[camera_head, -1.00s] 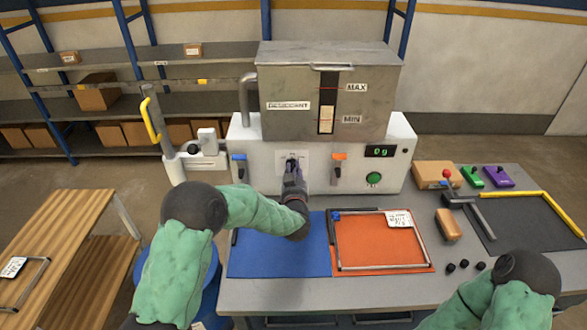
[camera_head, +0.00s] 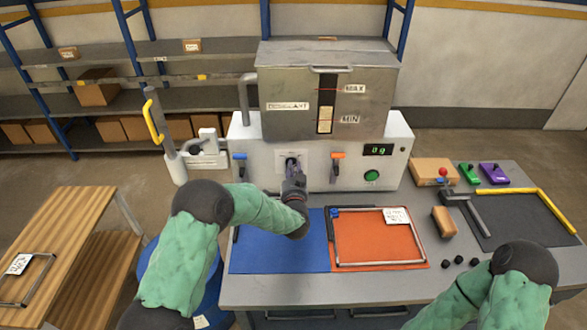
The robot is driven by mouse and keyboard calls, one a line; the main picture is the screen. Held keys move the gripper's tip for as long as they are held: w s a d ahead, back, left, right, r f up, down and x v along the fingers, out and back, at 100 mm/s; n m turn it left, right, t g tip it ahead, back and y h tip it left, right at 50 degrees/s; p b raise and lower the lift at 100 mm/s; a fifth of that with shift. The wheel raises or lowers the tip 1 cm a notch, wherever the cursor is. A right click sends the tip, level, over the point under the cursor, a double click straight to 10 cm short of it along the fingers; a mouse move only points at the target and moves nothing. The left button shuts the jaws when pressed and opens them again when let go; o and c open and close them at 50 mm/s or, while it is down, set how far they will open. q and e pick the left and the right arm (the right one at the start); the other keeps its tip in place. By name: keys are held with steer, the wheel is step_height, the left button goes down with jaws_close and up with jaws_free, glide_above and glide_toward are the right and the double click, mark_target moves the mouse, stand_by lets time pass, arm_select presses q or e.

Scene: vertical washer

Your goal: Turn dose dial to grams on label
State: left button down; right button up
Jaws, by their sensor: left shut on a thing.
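The dose dial (camera_head: 291,163) is on a pale plate on the front of the white machine (camera_head: 322,160), mostly hidden by my left gripper (camera_head: 292,173). The left gripper is shut on the dial, its arm coming in from the left. A green display (camera_head: 378,150) on the machine seems to read 0 g. A white label (camera_head: 396,215) lies at the top right of the framed orange mat (camera_head: 375,240); its writing is too small to read. My right arm shows at the lower right, but its gripper is out of view.
A blue lever (camera_head: 240,157) and an orange lever (camera_head: 337,156) flank the dial. A green button (camera_head: 371,175) sits below the display. A steel hopper (camera_head: 290,100) stands on top. The blue mat (camera_head: 278,255) is bare.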

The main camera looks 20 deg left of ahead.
stand_by(0.4)
arm_select(q)
steer(key=c, duration=1.1)
jaws_free()
steer(key=shift+c, duration=0.2)
steer(key=v, duration=1.2)
steer(key=shift+f, duration=0.1)
